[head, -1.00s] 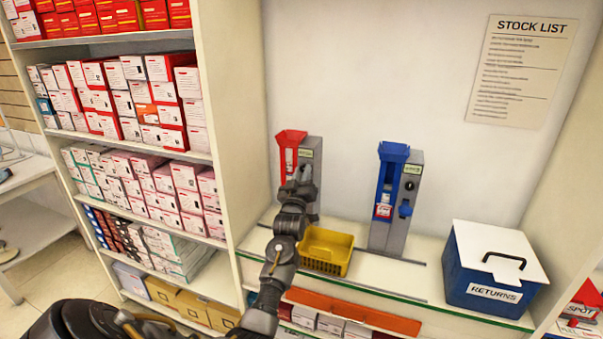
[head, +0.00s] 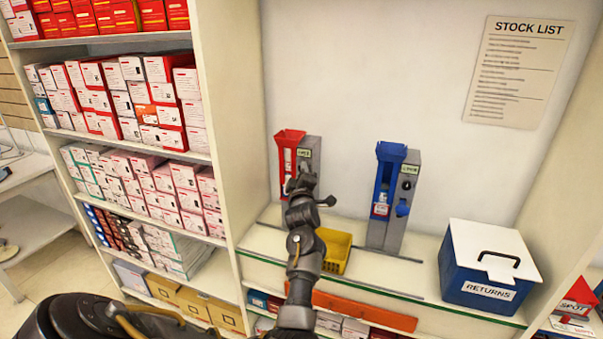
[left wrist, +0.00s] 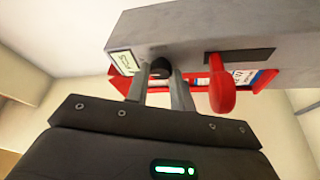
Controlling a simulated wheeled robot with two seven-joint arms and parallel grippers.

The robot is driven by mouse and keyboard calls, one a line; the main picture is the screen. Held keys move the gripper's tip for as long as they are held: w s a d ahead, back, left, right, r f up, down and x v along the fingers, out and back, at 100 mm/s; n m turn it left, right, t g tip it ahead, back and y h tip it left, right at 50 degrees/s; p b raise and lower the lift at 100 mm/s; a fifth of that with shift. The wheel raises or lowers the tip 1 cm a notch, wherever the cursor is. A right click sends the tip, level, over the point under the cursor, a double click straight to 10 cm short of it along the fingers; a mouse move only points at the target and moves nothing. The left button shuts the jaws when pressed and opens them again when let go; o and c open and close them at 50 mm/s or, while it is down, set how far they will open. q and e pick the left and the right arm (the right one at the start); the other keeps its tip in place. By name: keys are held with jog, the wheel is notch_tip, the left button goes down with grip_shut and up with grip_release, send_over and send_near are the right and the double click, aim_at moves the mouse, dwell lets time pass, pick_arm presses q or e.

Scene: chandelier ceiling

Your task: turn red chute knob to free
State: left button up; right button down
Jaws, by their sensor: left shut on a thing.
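The red chute (head: 288,144), with a grey column beside it, stands against the back wall of the shelf bay. My left gripper (head: 304,170) is in front of the column and hides its knob in the head view. In the left wrist view the chute appears turned sideways. There my left gripper (left wrist: 162,80) is shut with its two fingers on either side of the small black knob (left wrist: 160,66). A pale label (left wrist: 123,62) is beside the knob, too small to read. A red lever (left wrist: 222,90) hangs close to the right finger, apart from it. My right gripper is not in view.
A blue chute (head: 391,151) with its own black knob and blue lever stands to the right. A yellow basket (head: 338,249) sits below the red chute, partly behind my arm. A blue returns box (head: 485,285) is farther right. A tall shelf (head: 225,130) borders the left.

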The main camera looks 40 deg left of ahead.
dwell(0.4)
pick_arm(q)
jog(key=o, duration=1)
